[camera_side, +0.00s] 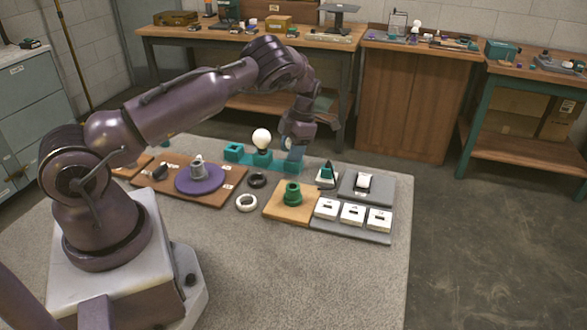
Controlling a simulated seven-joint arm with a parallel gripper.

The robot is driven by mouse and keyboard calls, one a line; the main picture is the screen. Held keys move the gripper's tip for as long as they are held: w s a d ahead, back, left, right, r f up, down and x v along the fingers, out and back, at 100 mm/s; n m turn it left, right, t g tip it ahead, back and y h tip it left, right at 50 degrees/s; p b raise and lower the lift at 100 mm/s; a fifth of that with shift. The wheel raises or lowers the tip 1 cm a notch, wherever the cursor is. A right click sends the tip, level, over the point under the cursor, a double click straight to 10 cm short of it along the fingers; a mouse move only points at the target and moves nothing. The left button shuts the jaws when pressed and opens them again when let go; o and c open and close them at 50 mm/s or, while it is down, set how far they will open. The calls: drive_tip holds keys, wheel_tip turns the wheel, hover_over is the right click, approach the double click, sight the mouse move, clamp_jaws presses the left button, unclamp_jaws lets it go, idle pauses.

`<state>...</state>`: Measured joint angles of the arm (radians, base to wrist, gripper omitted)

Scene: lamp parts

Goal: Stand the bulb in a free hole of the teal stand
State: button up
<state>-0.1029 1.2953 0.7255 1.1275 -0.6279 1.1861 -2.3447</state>
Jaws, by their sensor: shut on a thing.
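The teal stand (247,158) lies at the back of the grey table, with a raised square holder at its left end. A white round bulb (261,138) stands upright in its middle holder. My gripper (290,146) is low over the right end of the stand, to the right of that bulb. It is shut on what seems to be another bulb, mostly hidden by the fingers and hand. I cannot tell whether the held thing touches the stand. The left holder (233,150) looks empty.
A purple disc (197,181) lies left. Grey trays with white blocks (352,213) lie right. The table's front is clear.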

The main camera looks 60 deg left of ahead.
drive_tip(key=shift+f, duration=0.3)
idle(0.6)
drive_tip(key=o, duration=0.9)
